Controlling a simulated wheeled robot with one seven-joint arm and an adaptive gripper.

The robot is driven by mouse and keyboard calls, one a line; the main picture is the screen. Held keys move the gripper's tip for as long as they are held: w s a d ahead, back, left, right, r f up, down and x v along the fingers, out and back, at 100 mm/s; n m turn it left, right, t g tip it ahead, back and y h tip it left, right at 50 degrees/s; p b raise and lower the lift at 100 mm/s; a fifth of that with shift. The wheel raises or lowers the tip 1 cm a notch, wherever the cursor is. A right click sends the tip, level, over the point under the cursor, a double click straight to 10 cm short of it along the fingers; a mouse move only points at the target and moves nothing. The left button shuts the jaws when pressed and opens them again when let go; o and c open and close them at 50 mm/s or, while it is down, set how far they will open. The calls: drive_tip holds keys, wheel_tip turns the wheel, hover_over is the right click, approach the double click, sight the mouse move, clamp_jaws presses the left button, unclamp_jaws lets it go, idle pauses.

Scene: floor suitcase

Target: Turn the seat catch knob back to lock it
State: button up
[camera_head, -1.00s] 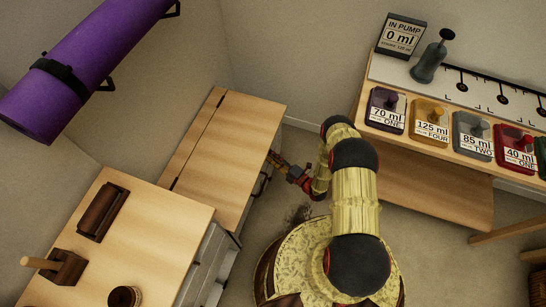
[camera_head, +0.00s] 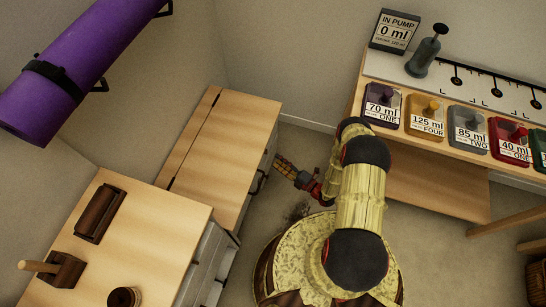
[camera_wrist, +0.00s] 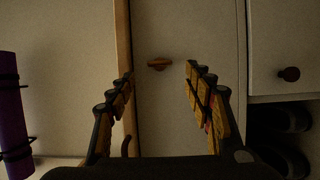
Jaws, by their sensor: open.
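The wooden-topped bench seat (camera_head: 228,150) stands against the back wall in the head view. In the wrist view a small brown-orange catch knob (camera_wrist: 159,64) sits on the pale front panel (camera_wrist: 185,110), its bar lying roughly level. My gripper (camera_head: 279,163) is in front of the bench's front face in the head view. In the wrist view my gripper (camera_wrist: 160,80) is open, with one finger on each side of the knob's line. The knob appears just beyond the fingertips, apart from them. The head view does not clearly show the knob.
A drawer with a round knob (camera_wrist: 289,74) is right of the panel in the wrist view, with dark shoes (camera_wrist: 285,118) below. A wooden-topped cabinet (camera_head: 140,235) stands front left. A purple mat (camera_head: 75,70) hangs on the wall. A shelf with labelled blocks (camera_head: 470,130) is right.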

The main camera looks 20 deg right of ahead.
drive_tip(key=shift+v, duration=2.8)
